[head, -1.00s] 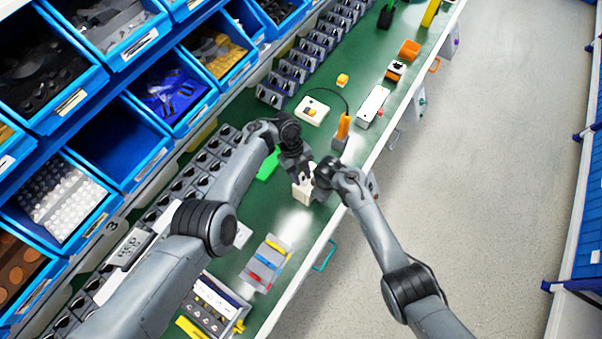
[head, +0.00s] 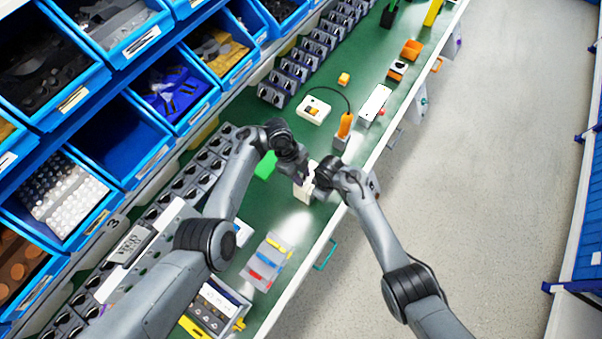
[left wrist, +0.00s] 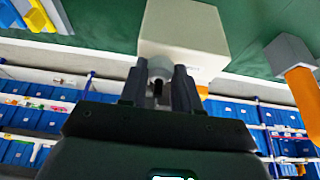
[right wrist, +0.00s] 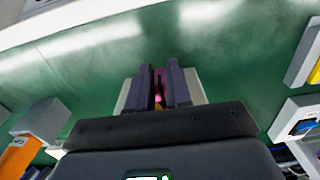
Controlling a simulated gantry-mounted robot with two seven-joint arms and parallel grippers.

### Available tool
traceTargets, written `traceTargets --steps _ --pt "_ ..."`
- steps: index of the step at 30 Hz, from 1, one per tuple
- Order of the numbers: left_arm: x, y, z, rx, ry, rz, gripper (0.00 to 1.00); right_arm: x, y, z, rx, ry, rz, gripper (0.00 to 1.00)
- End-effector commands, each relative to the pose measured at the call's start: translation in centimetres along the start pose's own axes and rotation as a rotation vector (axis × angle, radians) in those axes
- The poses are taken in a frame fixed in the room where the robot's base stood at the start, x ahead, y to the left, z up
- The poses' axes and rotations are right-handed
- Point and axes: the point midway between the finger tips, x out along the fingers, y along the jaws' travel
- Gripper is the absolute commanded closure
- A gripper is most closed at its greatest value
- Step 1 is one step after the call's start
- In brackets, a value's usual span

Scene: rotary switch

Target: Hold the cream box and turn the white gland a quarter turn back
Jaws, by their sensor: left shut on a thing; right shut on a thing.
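The cream box (head: 304,189) is at the middle of the green bench near its front edge, partly hidden by both grippers in the head view. In the left wrist view the box (left wrist: 184,28) lies just beyond my left gripper (left wrist: 160,88). That gripper is shut on the white gland (left wrist: 160,66), a small pale round part at the box's face. My right gripper (right wrist: 158,92) is shut at the box; cream edges (right wrist: 199,88) show on both sides of its fingers. A small pink part shows between these fingers. The gland's exact turn angle is hard to tell.
An orange-handled tool in a grey holder (head: 341,142) stands just behind the box. A block with coloured bars (head: 268,262) lies nearer, and a green piece (head: 265,165) lies to the left. Blue bins (head: 120,140) line the left. The bench front edge is close on the right.

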Motion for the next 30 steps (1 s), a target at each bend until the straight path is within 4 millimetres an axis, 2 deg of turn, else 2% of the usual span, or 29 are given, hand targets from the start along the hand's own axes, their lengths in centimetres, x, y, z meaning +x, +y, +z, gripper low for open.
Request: traceTargets --steps 1,2,3,4,12,16,26,30 --pt "-0.1 0.0 0.1 -0.002 -0.001 -0.001 0.99 0.0 0.0 0.0 0.001 -0.001 0.000 1.00" --pt "-0.1 0.0 0.1 -0.002 -0.001 -0.001 0.65 0.0 0.0 0.0 0.001 -0.001 0.000 1.00" --pt "-0.1 0.0 0.1 -0.002 -0.001 -0.001 0.59 0.0 0.0 0.0 0.001 -0.001 0.000 1.00" --pt "-0.1 0.0 0.1 -0.002 -0.001 -0.001 0.57 0.0 0.0 0.0 0.001 -0.001 0.000 1.00" --pt "-0.1 0.0 0.0 0.000 -0.001 0.000 0.57 0.0 0.0 0.0 0.000 -0.001 0.000 1.00" --pt "-0.7 -0.1 0.0 0.000 0.001 -0.001 0.57 0.0 0.0 0.0 0.000 -0.001 0.000 1.00" --pt "-5.2 -0.2 0.0 -0.001 0.001 -0.004 0.57 0.0 0.0 0.0 0.000 -0.001 0.000 1.00" --pt "-6.3 -0.1 -0.1 -0.001 0.003 -0.001 0.57 0.0 0.0 0.0 0.000 0.000 0.000 1.00"
